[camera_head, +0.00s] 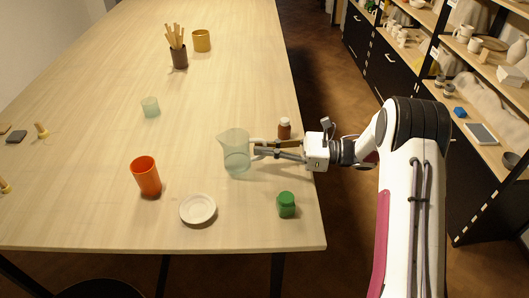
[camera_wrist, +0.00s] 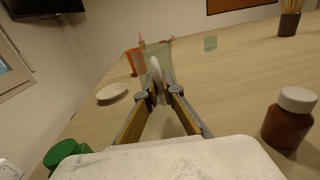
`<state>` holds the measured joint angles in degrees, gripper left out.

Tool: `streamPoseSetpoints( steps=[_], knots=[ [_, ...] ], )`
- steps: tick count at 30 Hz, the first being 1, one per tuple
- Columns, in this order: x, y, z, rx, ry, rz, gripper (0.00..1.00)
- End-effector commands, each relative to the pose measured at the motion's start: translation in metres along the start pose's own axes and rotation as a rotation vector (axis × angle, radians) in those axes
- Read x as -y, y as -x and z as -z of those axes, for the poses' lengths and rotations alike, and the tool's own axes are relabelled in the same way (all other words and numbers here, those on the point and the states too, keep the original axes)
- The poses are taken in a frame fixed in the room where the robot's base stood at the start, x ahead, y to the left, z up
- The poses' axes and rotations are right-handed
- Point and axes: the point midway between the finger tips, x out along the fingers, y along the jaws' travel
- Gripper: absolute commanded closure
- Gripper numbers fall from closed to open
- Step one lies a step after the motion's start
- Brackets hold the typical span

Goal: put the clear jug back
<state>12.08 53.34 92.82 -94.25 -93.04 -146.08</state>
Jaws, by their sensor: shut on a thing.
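The clear jug (camera_head: 235,150), a pale greenish see-through vessel, stands upright at the right part of the table in the head view. My gripper (camera_head: 254,150) reaches in from the right and is shut on the jug's handle side. In the wrist view the jug (camera_wrist: 158,62) is straight ahead, with its pale handle between the fingertips of my gripper (camera_wrist: 158,97). Whether the jug's base touches the table or is slightly raised, I cannot tell.
Near the jug stand a brown bottle with a white cap (camera_head: 284,128), a green jar (camera_head: 286,204), a white saucer (camera_head: 198,208) and an orange cup (camera_head: 146,175). A small green glass (camera_head: 150,106) stands farther left. The table (camera_head: 90,215) is clear around its middle. Shelves (camera_head: 480,65) line the right.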

Motion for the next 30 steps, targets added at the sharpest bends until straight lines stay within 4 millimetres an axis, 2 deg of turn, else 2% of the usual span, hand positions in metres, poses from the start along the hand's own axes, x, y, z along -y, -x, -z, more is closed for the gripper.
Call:
streamPoseSetpoints(
  steps=[6,21,22,24,30],
  knots=[
    [0.0,0.0,0.016,0.0,0.0,0.0,1.0],
    [0.0,0.0,0.02,0.0,0.0,0.0,1.0],
    [0.0,0.0,0.02,0.0,0.001,0.0,0.88],
    [0.0,0.0,0.02,0.0,0.001,0.0,0.76],
    [0.0,0.0,0.02,0.0,0.0,0.0,0.76]
  ],
)
